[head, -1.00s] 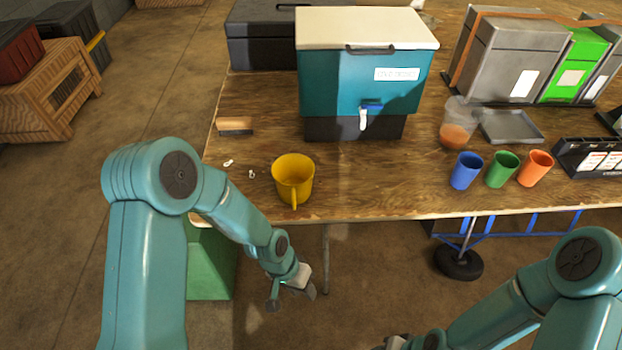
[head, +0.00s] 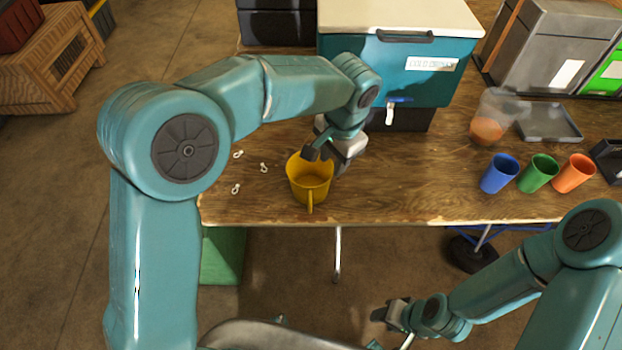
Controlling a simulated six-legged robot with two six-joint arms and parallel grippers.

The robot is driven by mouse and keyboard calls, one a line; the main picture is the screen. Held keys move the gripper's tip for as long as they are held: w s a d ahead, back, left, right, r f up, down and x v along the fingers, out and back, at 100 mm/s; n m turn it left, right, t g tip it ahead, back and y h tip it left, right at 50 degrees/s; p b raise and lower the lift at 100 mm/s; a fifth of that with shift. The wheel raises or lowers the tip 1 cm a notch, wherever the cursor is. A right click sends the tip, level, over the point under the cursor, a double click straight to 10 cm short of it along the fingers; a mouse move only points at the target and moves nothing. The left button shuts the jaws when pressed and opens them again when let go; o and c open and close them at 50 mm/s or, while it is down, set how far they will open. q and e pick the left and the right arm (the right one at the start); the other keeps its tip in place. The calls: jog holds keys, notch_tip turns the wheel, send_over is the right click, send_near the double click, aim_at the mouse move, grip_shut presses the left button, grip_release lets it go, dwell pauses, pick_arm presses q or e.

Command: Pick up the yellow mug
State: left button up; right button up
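The yellow mug (head: 309,190) stands upright near the front edge of the wooden table, its handle facing me. My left arm reaches over the table from the left. My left gripper (head: 327,160) points down at the mug's far right rim, with its fingers apart. One dark finger overlaps the mug's opening and the other is by the right side of the rim. I cannot tell whether either touches the mug. My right gripper (head: 388,315) hangs low in front of the table, away from the mug; its fingertips are not clear.
A teal cooler (head: 400,75) with a tap stands behind the mug. Blue (head: 499,174), green (head: 538,173) and orange (head: 573,174) cups stand to the right, near a clear container (head: 494,115) and grey tray (head: 549,122). Small white pieces (head: 264,168) lie left of the mug.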

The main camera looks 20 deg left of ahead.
aim_at(324, 185)
pick_arm(q)
jog(key=f, duration=0.4)
jog(key=a+f, duration=0.1)
jog(key=f, duration=0.7)
jog(key=shift+w+a+f+p, duration=0.3)
jog(key=shift+w+a+f, duration=0.05)
jog(key=shift+w+a, duration=0.05)
jog(key=shift+c, duration=0.4)
grip_shut()
